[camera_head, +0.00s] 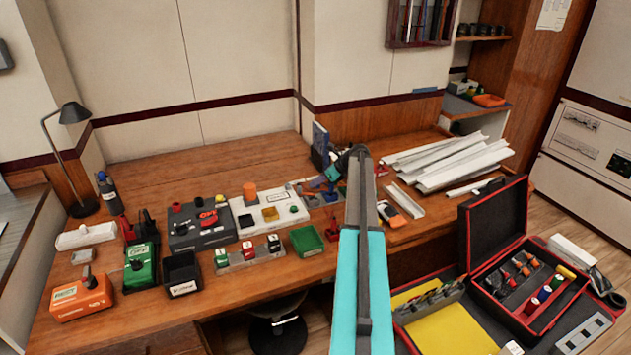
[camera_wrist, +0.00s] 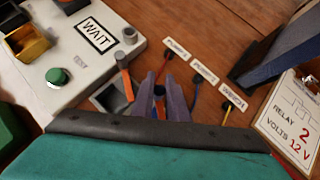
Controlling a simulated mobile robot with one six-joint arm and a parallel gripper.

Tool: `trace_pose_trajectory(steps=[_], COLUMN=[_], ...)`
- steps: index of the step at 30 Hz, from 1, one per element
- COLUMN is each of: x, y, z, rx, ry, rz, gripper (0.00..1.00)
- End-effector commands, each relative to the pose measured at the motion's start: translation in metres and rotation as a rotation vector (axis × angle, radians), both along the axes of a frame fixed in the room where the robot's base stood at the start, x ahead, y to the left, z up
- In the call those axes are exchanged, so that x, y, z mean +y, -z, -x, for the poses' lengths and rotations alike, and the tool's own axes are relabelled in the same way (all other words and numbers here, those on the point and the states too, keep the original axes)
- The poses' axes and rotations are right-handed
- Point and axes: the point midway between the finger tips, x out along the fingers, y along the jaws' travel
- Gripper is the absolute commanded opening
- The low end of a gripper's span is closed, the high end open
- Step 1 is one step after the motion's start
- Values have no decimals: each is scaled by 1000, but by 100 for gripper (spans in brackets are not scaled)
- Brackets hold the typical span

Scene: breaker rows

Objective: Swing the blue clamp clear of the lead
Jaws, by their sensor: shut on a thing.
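In the wrist view my gripper (camera_wrist: 160,88) points down at the wooden bench, its two grey fingers close together. It is shut on a small dark blue piece (camera_wrist: 159,91), which looks like the blue clamp; the fingers hide most of it. Just beyond it are short red (camera_wrist: 168,55), blue (camera_wrist: 195,92) and yellow (camera_wrist: 228,113) leads by labels for two pumps and a winch. Which lead the clamp touches is hidden. In the head view my arm covers part of this area.
A white box with a WAIT label (camera_wrist: 70,60) and a green button stands left of the fingers. A relay card reading 12 V (camera_wrist: 290,128) and a dark blue upright part (camera_wrist: 280,50) are at right. In the head view, white trunking (camera_head: 450,160) lies right of my arm.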

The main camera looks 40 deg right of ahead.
Motion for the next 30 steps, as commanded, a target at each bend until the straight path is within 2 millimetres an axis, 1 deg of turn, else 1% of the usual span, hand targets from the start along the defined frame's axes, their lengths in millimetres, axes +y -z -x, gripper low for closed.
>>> trace_pose_trajectory(steps=[1,6,15,16,19,30], x=[-3,0,1,0,1,1], y=[-1,-1,-1,-1,-1,-1], z=[-1,2,3,3,3,4], rx=[-1,-3,-4,-4,-3,-3], ry=[-25,-90,-95,-95,-95,-95], rz=[1,1,2,3,3,1], gripper=[0,0,0,15,32,32])
